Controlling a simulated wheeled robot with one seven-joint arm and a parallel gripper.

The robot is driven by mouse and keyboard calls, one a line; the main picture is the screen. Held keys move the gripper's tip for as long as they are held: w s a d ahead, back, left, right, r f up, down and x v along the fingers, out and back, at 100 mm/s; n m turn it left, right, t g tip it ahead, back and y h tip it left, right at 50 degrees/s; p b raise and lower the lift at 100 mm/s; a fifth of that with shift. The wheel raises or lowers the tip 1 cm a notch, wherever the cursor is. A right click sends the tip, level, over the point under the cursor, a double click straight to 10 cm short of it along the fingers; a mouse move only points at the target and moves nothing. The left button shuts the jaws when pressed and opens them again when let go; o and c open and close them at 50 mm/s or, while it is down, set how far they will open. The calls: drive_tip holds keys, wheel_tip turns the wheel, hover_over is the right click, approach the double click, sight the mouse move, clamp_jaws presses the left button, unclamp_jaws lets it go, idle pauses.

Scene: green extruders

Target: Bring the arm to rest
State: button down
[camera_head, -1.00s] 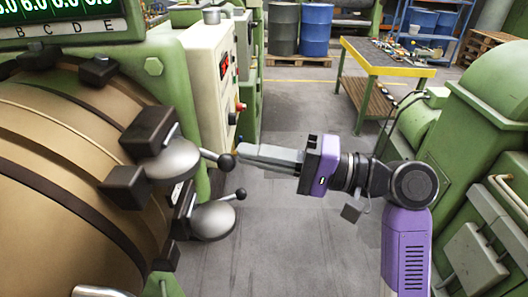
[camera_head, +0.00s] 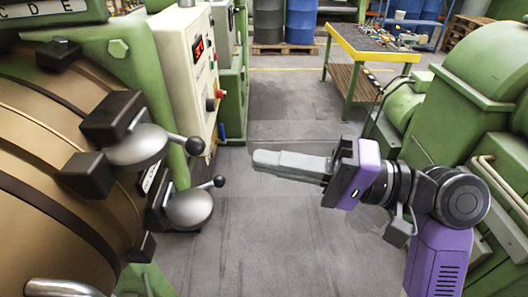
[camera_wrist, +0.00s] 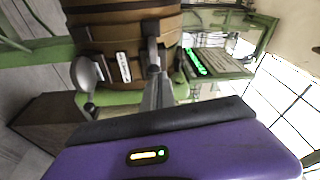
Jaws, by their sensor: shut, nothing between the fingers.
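My gripper (camera_head: 258,161) shows in the head view, pointing left over the grey floor between the machines. Its grey fingers lie together with nothing between them. In the head view its tip is apart from the black-knobbed levers (camera_head: 193,146) of the brown extruder barrel (camera_head: 60,190) at the left. My arm reaches in from the lower right. In the wrist view my gripper (camera_wrist: 156,82) points toward the brown barrel (camera_wrist: 120,33).
A cream control box (camera_head: 186,75) with a red display stands at the left. A green machine (camera_head: 475,85) stands close at the right. A yellow-edged table (camera_head: 370,45) and blue barrels (camera_head: 301,20) stand further back. The floor (camera_head: 250,220) between is clear.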

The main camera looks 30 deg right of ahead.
idle(0.6)
drive_tip(key=w+d+m+t+h, duration=0.3)
drive_tip(key=w+d+t+h, duration=0.35)
drive_tip(key=d+h, duration=0.2)
drive_tip(key=s+d+f+m+t+h, duration=0.1)
drive_tip(key=s+d+f+h, duration=0.1)
drive_tip(key=d+f+h, duration=0.15)
drive_tip(key=s+d+f+m+h, duration=0.1)
drive_tip(key=s+d+f+h, duration=0.1)
drive_tip(key=f+h, duration=0.25)
drive_tip(key=s+a+f+n+g, duration=0.1)
drive_tip(key=s+a+f+n, duration=0.2)
drive_tip(key=s+f, duration=0.2)
drive_tip(key=s+a+f+n+g+y, duration=0.1)
drive_tip(key=s+a+f+n, duration=0.3)
drive_tip(key=s, duration=0.8)
drive_tip(key=s+a+f+n+g+y, duration=0.1)
drive_tip(key=s+a+f+n+g, duration=0.1)
drive_tip(key=s+a+f+n, duration=0.2)
drive_tip(key=s+f, duration=0.3)
drive_tip(key=s, duration=0.2)
drive_tip(key=shift+a+f+g+b, duration=0.15)
drive_tip(key=shift+f+g+b, duration=0.15)
drive_tip(key=shift+f+g, duration=0.05)
